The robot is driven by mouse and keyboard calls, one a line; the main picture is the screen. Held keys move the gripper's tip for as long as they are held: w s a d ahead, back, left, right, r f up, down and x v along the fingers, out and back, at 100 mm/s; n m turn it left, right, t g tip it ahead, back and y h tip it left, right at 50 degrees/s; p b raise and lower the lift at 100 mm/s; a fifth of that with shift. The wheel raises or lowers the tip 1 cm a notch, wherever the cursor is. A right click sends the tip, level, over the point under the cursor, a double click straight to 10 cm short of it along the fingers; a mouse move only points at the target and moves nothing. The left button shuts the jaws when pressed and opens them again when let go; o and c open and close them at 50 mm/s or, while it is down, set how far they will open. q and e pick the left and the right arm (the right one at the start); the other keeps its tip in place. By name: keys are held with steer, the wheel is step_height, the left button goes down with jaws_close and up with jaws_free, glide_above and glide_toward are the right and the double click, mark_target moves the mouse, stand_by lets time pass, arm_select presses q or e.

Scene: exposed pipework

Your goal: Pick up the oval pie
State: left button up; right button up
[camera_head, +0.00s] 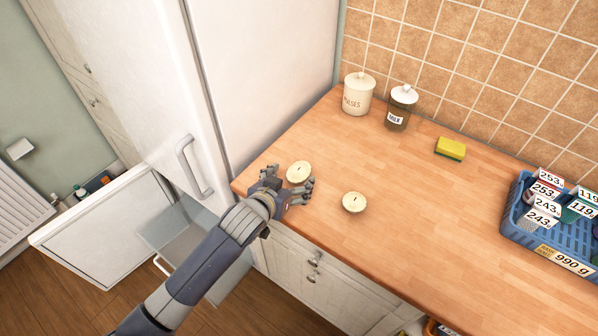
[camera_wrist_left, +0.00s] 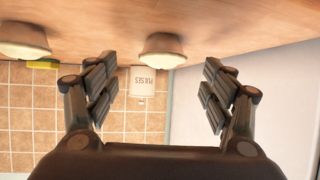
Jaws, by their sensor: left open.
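Two small pale pies lie on the wooden counter. The left pie (camera_head: 299,172) looks slightly oval; the right pie (camera_head: 354,202) looks rounder, though I cannot be sure of either shape. My left gripper (camera_head: 290,184) is open at the counter's front edge, right beside the left pie. In the left wrist view, which is upside down, the left pie (camera_wrist_left: 163,48) shows between the spread fingers of my left gripper (camera_wrist_left: 160,78), beyond their tips. The right pie (camera_wrist_left: 22,40) is off to the picture's left there. My right gripper is not in view.
A pulses jar (camera_head: 358,94), a milk jar (camera_head: 401,107) and a yellow sponge (camera_head: 450,149) stand near the tiled wall. A blue basket (camera_head: 548,235) with labelled items is at the right. A white fridge (camera_head: 262,80) borders the counter's left.

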mark_target(296, 174)
arm_select(q)
steer(key=shift+w+d+f+p, duration=0.1)
steer(key=shift+w+d+p, duration=0.05)
steer(key=shift+w+p, duration=0.2)
steer(key=x, duration=0.3)
steer(key=shift+w+p, duration=0.1)
steer(key=shift+p, duration=0.25)
steer(key=shift+w+d+f, duration=0.15)
steer(key=shift+w+f, duration=0.2)
steer(key=shift+w, duration=0.1)
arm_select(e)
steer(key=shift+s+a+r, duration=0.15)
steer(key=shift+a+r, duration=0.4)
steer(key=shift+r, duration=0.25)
arm_select(q)
steer(key=c, duration=1.2)
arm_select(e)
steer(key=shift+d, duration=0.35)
